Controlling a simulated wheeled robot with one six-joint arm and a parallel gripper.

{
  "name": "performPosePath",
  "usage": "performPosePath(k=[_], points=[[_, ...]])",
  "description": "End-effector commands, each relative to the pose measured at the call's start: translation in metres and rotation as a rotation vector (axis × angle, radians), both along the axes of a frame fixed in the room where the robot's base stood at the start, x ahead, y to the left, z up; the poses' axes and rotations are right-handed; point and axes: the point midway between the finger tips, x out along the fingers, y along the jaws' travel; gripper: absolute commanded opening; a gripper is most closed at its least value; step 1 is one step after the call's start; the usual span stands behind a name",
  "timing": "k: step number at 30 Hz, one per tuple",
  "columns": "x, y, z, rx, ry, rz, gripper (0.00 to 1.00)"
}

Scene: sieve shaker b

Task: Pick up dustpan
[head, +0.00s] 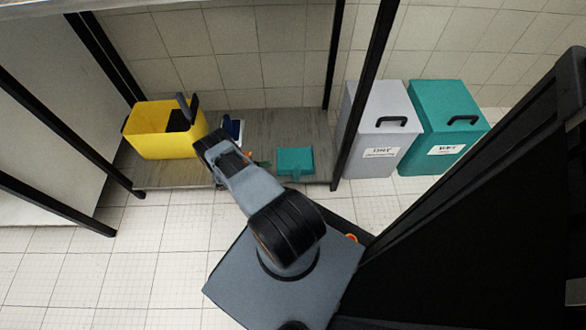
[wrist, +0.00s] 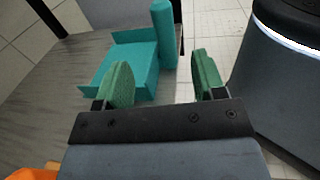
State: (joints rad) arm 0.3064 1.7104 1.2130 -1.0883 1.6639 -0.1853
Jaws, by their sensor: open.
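The teal dustpan (head: 295,161) lies on the low grey shelf board, near its right front part, in the head view. In the wrist view the dustpan's flat pan (wrist: 127,63) is ahead and left of centre, and its thick round handle (wrist: 163,35) points away toward the top. My gripper (wrist: 162,70) is open, with its two green fingers apart and nothing seen between them. The left finger covers part of the pan's near edge. The handle lies beyond the gap between the fingers. In the head view my gripper (head: 262,164) is just left of the dustpan, mostly hidden by my arm.
A yellow bucket (head: 160,138) and a blue-and-white item (head: 232,129) stand on the shelf board (head: 190,176) to the left. An orange thing (wrist: 30,172) is at the wrist view's lower left. Grey (head: 380,135) and teal (head: 441,130) bins stand right of a black post (head: 362,95).

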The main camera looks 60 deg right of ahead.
Motion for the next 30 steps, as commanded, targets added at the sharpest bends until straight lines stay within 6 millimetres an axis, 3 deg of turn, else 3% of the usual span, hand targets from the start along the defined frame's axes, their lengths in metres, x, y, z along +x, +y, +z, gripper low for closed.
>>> performPosePath(k=[10, 22, 30], points=[[-0.046, -0.041, -0.006, -0.001, 0.014, -0.004, 0.63], [-0.067, -0.062, -0.006, -0.001, 0.011, 0.001, 0.63], [-0.094, -0.085, -0.004, -0.002, 0.012, 0.001, 0.63]])
